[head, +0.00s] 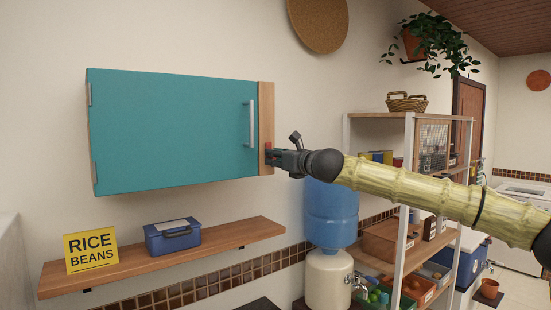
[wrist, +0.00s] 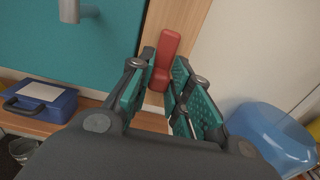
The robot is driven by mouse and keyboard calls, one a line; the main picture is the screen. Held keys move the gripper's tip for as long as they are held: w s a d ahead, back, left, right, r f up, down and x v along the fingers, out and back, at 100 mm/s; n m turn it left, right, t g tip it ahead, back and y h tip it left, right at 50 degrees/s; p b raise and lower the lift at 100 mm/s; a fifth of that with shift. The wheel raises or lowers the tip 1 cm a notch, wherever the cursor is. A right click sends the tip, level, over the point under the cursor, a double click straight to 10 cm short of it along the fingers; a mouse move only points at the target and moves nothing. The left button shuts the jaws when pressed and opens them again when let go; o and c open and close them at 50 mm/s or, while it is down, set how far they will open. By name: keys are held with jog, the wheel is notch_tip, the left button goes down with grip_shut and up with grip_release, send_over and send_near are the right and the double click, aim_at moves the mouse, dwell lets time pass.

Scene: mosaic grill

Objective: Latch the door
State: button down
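The teal cabinet door (head: 172,130) is shut flush against the wooden side strip (head: 266,100). Its pale vertical handle (head: 251,124) also shows at the top left of the wrist view (wrist: 70,10). A red latch (wrist: 167,50) sits on the wooden strip and points roughly upright in the wrist view. In the head view, my gripper largely covers it. My gripper (head: 272,156) is at the strip's lower part. In the wrist view its fingers (wrist: 165,75) are apart, with the lower part of the latch between the tips. Contact cannot be told.
Below the cabinet, a wooden shelf (head: 215,245) holds a blue box (head: 172,236) and a yellow rice-and-beans sign (head: 91,250). A blue water bottle (head: 332,213) stands below my gripper. A storage rack (head: 408,165) is at right. The wall beside the strip is clear.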

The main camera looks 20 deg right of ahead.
jog(key=shift+n, duration=0.3)
jog(key=n+b, duration=0.2)
jog(key=n, duration=0.4)
jog(key=n+b, duration=0.3)
jog(key=n, duration=0.3)
jog(key=shift+a+f+n+b, duration=0.15)
jog(key=shift+n+b, duration=0.15)
jog(key=shift+b, duration=0.05)
jog(key=shift+f+n+b, duration=0.1)
jog(key=shift+n+b, duration=1.25)
jog(key=shift+n, duration=0.95)
jog(key=c, duration=1.3)
grip_release()
jog(key=shift+s, duration=0.15)
